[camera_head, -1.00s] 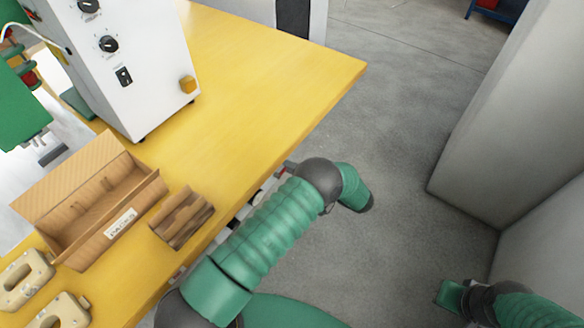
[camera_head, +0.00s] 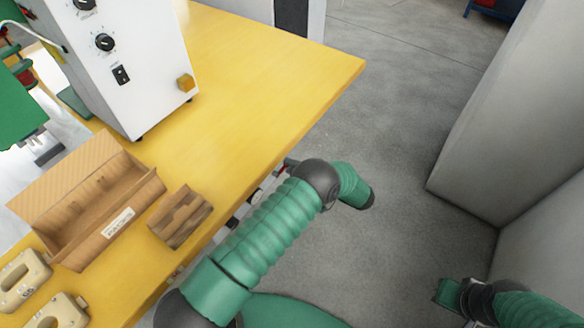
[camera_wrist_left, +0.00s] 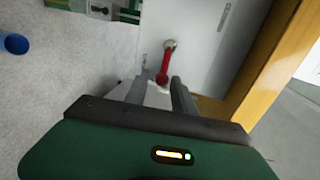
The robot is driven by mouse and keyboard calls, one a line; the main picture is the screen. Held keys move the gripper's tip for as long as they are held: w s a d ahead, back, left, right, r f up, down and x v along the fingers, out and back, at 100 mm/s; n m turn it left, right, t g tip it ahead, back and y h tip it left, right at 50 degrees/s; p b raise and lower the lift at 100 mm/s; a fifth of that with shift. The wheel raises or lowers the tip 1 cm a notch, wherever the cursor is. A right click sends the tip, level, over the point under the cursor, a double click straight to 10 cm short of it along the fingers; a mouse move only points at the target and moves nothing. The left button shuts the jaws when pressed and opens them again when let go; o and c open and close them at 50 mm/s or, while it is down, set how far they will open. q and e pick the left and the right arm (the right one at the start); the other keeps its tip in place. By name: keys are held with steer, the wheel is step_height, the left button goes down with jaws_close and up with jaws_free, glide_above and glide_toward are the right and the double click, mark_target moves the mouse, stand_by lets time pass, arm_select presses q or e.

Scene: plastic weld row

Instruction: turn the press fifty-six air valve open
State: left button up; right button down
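The valve's red lever handle (camera_wrist_left: 165,64) shows in the left wrist view, running from a pale round hub on a light panel toward my fingers. My left gripper (camera_wrist_left: 158,90) is open, its two grey fingers apart. The lever's near end lies between or just beyond the fingertips; I cannot tell whether they touch it. In the head view my left arm reaches along the bench's front edge, and its fingers are mostly hidden. My right arm's green end (camera_head: 449,292) is at the lower right; its fingers do not show clearly.
The yellow bench (camera_head: 270,85) carries a white machine (camera_head: 110,65), an open cardboard box (camera_head: 85,210), a small brown slotted block (camera_head: 180,216) and beige parts (camera_head: 22,280). A grey cabinet (camera_head: 510,120) stands right. Grey floor lies between. A blue cylinder (camera_wrist_left: 14,47) shows in the wrist view.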

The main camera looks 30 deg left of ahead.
arm_select(q)
steer(key=v, duration=1.7)
steer(key=shift+p, duration=0.35)
steer(key=shift+w+a, duration=0.1)
steer(key=shift+w, duration=0.05)
